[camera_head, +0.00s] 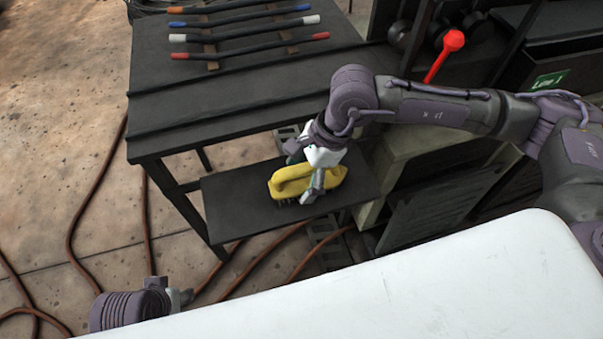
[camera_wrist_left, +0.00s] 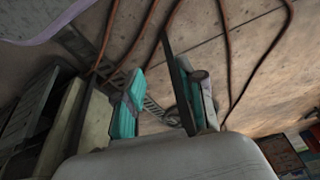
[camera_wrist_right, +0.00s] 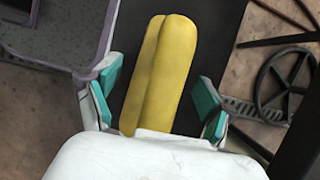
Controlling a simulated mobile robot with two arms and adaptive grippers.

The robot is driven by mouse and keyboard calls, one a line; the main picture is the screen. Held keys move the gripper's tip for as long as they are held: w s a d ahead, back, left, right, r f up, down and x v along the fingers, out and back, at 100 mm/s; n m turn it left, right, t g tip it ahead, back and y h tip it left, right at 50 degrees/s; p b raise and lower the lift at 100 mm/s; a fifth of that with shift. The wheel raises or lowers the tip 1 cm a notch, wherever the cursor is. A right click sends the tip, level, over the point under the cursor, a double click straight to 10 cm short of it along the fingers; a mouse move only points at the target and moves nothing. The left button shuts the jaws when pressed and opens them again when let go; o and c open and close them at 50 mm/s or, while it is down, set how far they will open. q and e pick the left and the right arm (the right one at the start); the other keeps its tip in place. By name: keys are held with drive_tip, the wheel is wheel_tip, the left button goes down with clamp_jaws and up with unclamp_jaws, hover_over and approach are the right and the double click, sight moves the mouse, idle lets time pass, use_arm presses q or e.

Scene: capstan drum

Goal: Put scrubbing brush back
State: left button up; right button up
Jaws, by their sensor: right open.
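The yellow scrubbing brush (camera_head: 284,182) sits on the small dark lower shelf (camera_head: 238,215), bristles down. My right gripper (camera_head: 313,178) is at the brush, its fingers open on either side of it. In the right wrist view, the yellow handle (camera_wrist_right: 162,75) lies between the open teal-padded fingers (camera_wrist_right: 158,95), with a gap on both sides. My left gripper (camera_head: 180,298) is low at the left, far from the brush. In the left wrist view, its teal-padded fingers (camera_wrist_left: 160,110) stand apart with nothing between them.
A dark workbench (camera_head: 230,110) stands above and behind the shelf, with several coloured-end rods (camera_head: 250,35) at its back. A red-orange handle (camera_head: 445,58) rises at the right. Brown hoses (camera_head: 90,210) lie on the floor. A white surface (camera_head: 430,285) fills the front.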

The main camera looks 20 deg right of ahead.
drive_tip(key=shift+r, duration=0.25)
drive_tip(key=p+v, duration=0.1)
drive_tip(key=v, duration=1)
drive_tip(key=shift+d+r+p, duration=0.15)
drive_tip(key=shift+r+p, duration=0.2)
drive_tip(key=shift+p, duration=0.05)
use_arm(q)
wheel_tip(320, 180, down, 6)
drive_tip(key=shift+w+d+f, duration=0.15)
drive_tip(key=shift+w+f, duration=0.05)
drive_tip(key=shift+w, duration=0.25)
